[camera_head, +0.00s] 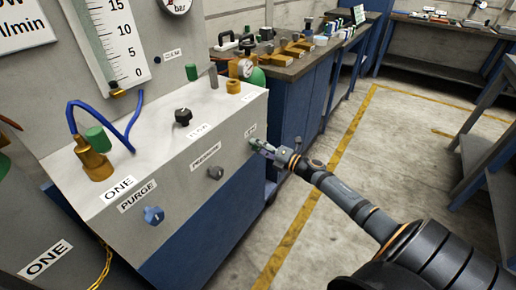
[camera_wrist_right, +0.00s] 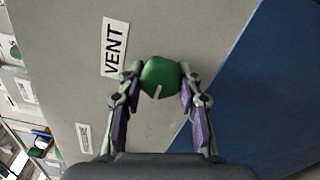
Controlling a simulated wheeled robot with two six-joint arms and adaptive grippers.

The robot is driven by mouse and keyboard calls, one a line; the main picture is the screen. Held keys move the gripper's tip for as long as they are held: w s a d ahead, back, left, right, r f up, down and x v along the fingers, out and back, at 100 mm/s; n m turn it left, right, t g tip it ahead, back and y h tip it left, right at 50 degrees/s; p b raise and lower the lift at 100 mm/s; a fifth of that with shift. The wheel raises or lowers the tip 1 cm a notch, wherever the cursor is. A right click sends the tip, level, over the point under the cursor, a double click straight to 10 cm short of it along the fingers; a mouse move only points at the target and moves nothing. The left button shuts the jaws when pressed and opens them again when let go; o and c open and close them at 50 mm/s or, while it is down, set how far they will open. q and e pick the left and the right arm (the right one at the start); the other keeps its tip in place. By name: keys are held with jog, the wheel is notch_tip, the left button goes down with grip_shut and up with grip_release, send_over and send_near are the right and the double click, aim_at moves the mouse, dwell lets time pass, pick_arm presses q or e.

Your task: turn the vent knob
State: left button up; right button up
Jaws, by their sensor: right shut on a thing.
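The vent knob (camera_wrist_right: 160,76) is green with a pale pointer line, and it sits on the grey panel beside the white VENT label (camera_wrist_right: 115,47) in the right wrist view. My right gripper (camera_wrist_right: 158,84) is shut on it, one finger on each side. In the head view my right gripper (camera_head: 262,147) reaches the right end of the grey panel face (camera_head: 180,195), and the knob is mostly hidden by the fingers. My left gripper is not in view.
A blue knob (camera_head: 154,215) by the PURGE label and a grey knob (camera_head: 215,172) stand left on the same panel. A black knob (camera_head: 183,117) and brass fittings (camera_head: 95,160) stand on the top. A workbench (camera_head: 290,68) with tools is behind; open floor lies right.

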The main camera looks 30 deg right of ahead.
jog(key=shift+f, duration=0.1)
dwell(0.3)
jog(key=o, duration=1.2)
jog(key=shift+s, duration=0.1)
jog(key=shift+v, duration=5.9)
